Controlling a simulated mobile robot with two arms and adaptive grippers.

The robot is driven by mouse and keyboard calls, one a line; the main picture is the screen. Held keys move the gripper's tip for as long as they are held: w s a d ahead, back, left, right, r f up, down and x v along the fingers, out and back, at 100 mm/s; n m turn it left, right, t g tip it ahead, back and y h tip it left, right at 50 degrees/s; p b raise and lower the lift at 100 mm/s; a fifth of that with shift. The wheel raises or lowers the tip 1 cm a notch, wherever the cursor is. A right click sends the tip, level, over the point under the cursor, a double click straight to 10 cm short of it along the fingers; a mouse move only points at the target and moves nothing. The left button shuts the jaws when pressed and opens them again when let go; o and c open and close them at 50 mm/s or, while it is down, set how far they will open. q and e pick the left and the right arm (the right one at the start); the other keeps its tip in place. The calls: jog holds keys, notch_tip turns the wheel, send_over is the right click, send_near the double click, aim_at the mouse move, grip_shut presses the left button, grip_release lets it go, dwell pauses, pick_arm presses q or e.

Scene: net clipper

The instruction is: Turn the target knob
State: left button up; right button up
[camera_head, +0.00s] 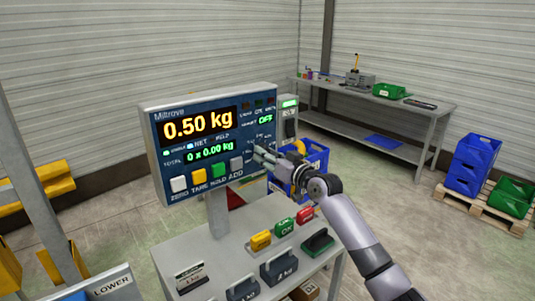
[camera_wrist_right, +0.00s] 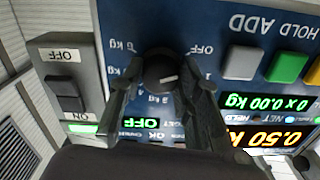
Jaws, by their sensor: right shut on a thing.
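The scale's display panel (camera_head: 225,150) stands on a post above a grey table. It reads 0.50 kg, with 0 x 0.00 kg below and a green OFF at the right. The target knob (camera_wrist_right: 160,70) is a dark round dial with a pale pointer mark, ringed by labels including OFF and 6 kg; the wrist view shows it upside down. My right gripper (camera_wrist_right: 165,84) has a finger on each side of the knob and is shut on it. In the head view the right gripper (camera_head: 264,160) covers the knob at the panel's lower right. My left gripper is not in view.
An ON/OFF switch box (camera_wrist_right: 68,85) sits beside the panel. White, yellow, green and grey buttons (camera_head: 219,170) line its lower edge. Weights (camera_head: 279,267) and colored blocks (camera_head: 284,226) stand on the table below. A blue crate (camera_head: 313,158) is behind my gripper.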

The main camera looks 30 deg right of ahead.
jog(key=m+p, duration=0.2)
jog(key=m, duration=0.3)
jog(key=shift+r+m, duration=0.15)
jog(key=shift+m, duration=0.25)
dwell(0.4)
jog(key=o, duration=1.1)
jog(key=shift+w, duration=0.1)
jog(key=shift+o, duration=0.2)
jog(key=s, duration=1.2)
jog(key=shift+d, duration=0.45)
jog(key=shift+f, duration=0.2)
